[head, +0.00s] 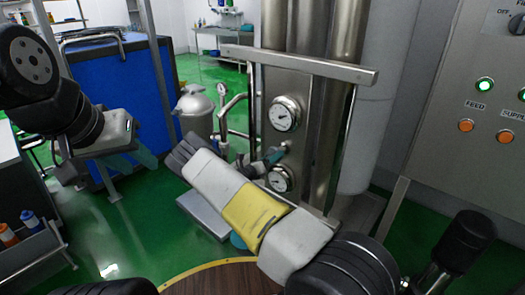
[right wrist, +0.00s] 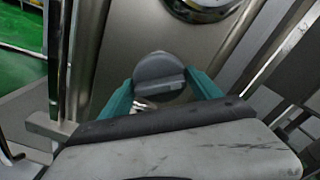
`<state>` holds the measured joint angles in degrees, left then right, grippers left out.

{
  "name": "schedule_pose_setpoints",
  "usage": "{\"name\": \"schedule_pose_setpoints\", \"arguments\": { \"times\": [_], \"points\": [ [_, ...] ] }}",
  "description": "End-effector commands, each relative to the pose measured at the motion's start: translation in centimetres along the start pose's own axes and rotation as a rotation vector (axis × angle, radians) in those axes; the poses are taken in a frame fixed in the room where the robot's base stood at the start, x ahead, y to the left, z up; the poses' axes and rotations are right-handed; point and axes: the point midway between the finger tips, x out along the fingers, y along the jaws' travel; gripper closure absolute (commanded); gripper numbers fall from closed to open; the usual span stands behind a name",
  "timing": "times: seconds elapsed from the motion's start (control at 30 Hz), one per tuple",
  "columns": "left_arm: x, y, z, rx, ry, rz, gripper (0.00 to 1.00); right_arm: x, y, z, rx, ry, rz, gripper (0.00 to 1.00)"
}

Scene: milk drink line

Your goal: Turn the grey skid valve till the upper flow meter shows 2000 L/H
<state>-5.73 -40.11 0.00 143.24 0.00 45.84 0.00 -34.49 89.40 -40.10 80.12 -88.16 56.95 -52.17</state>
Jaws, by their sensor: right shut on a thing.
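The grey skid valve (right wrist: 158,75) is a round knob with a raised bar on the steel skid panel. My right gripper (right wrist: 162,92) has its teal fingers on either side of the knob and is shut on it. In the head view my right gripper (head: 272,157) reaches the panel between two round dials. The upper dial (head: 285,113) is in plain view, but its reading is too small to tell. The lower dial (head: 280,178) is partly covered by my right arm. My left gripper (head: 120,162) hangs at the left, away from the skid; its finger gap is unclear.
A steel bar (head: 300,65) crosses the skid above the dials. A control panel (head: 470,90) with lit buttons stands at the right. A blue-sided unit (head: 115,95) and a steel canister (head: 195,110) stand left of the skid. Green floor (head: 130,220) is open at lower left.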

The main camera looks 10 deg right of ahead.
Motion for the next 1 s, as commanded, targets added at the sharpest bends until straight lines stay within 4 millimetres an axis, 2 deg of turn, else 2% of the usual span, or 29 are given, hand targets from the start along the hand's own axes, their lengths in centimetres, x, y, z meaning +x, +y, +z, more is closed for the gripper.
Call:
{"name": "schedule_pose_setpoints", "arguments": {
  "times": [0.4, 0.43, 0.5, 0.83, 1.0],
  "points": [
    [0.0, 0.0, 0.0, 0.0, 0.0, 0.0, 0.64, -0.1, 0.1, 0.0, -0.008, 0.0, 0.002, 0.68],
    [0.0, 0.0, 0.0, 0.0, 0.0, 0.0, 0.64, -0.1, 0.1, 0.0, -0.008, 0.0, 0.002, 0.26],
    [0.0, 0.0, 0.0, 0.0, 0.0, 0.0, 0.64, -0.1, 0.1, 0.0, -0.007, 0.0, 0.002, 0.16],
    [0.0, 0.0, 0.0, 0.0, 0.0, 0.0, 0.64, -0.3, 0.1, 0.0, -0.007, 0.0, 0.002, 0.16],
    [0.0, 0.0, 0.0, 0.0, 0.0, 0.0, 0.64, -2.6, 0.1, 0.1, -0.006, -0.001, 0.003, 0.16]
  ]
}}
